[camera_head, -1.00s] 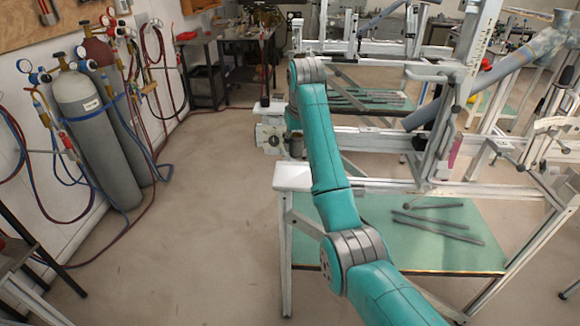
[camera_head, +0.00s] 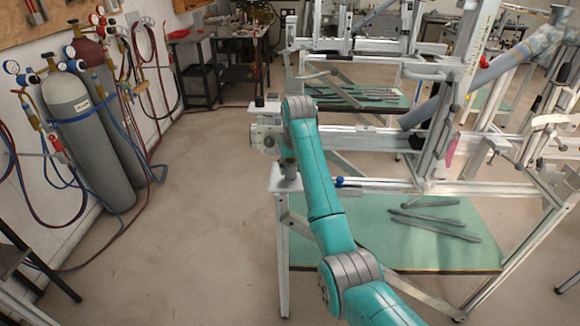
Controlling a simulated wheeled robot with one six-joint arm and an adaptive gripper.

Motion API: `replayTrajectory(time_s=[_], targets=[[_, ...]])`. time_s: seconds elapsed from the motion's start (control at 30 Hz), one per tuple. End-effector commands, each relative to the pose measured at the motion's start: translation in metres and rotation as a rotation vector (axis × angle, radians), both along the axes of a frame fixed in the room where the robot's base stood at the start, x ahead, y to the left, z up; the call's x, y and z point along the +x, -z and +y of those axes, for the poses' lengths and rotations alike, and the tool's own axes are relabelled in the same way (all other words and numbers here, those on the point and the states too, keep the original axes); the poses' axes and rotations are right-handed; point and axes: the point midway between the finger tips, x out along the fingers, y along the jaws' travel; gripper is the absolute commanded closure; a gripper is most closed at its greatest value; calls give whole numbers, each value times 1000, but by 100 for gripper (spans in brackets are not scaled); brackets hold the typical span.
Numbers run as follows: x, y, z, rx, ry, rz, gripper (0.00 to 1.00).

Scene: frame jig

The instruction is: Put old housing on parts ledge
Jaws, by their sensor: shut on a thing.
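The parts ledge (camera_head: 277,187) is a small white plate on top of a white post, at the near left corner of the frame jig. My teal arm reaches up from the bottom right, and its end hangs down over this plate. My gripper (camera_head: 289,160) is small and largely covered by my own arm. It is shut on the old housing (camera_head: 290,171), a small greyish piece just above or touching the plate; I cannot tell which. The fingers cannot be made out clearly.
A metal block (camera_head: 264,137) sits on the jig just behind the ledge. A blue knob (camera_head: 339,182) is on a rail to the right. Dark bars (camera_head: 435,218) lie on the green lower shelf (camera_head: 345,240). Gas cylinders (camera_head: 85,130) stand left, with clear floor between.

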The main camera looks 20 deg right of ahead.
Motion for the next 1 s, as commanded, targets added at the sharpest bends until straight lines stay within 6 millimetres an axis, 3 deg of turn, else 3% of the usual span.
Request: replayTrajectory(time_s=[0.33,0.37,0.43,0.77,1.0], targets=[[0,3,0,0,0,-1,100],[0,3,0,0,0,-1,54],[0,3,0,0,0,-1,36],[0,1,0,0,0,-1,36],[5,-25,1,0,0,-4,36]])
